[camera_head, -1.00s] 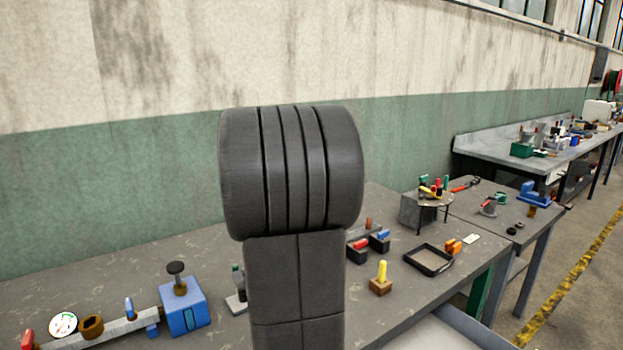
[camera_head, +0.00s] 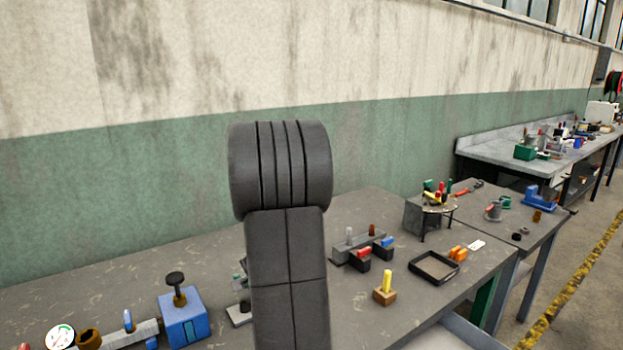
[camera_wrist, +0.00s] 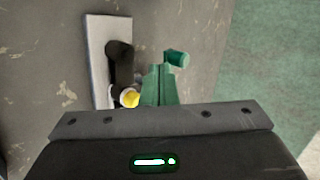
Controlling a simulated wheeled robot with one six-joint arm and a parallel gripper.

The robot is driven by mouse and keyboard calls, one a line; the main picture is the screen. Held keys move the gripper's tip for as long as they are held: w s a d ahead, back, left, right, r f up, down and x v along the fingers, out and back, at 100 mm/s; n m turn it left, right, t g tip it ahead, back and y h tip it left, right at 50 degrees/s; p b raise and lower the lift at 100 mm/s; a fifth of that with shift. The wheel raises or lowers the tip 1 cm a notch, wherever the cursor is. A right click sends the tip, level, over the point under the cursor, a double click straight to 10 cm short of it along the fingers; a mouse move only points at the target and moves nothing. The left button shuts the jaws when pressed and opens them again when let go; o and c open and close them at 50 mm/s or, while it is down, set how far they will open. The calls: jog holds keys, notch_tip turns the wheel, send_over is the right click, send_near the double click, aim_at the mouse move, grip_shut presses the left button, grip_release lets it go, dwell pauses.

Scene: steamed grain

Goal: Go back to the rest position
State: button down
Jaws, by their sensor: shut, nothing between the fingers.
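My gripper (camera_wrist: 160,122) shows in the wrist view as a dark body with a straight bar across the lower part of the picture. It is shut and holds nothing. In the head view my raised dark arm fills the middle and hides my gripper and most of that device (camera_head: 240,312).
The bench (camera_head: 365,320) holds a blue block with a knob (camera_head: 183,318) at left. A green and cream wall (camera_head: 180,180) stands behind.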

jog(key=s+d+f+b+v, duration=0.1)
jog(key=f+v, duration=0.1)
jog(key=v, duration=0.9)
jog(key=shift+s+d+r, duration=0.2)
jog(key=shift+s+d, duration=0.1)
jog(key=shift+d, duration=0.05)
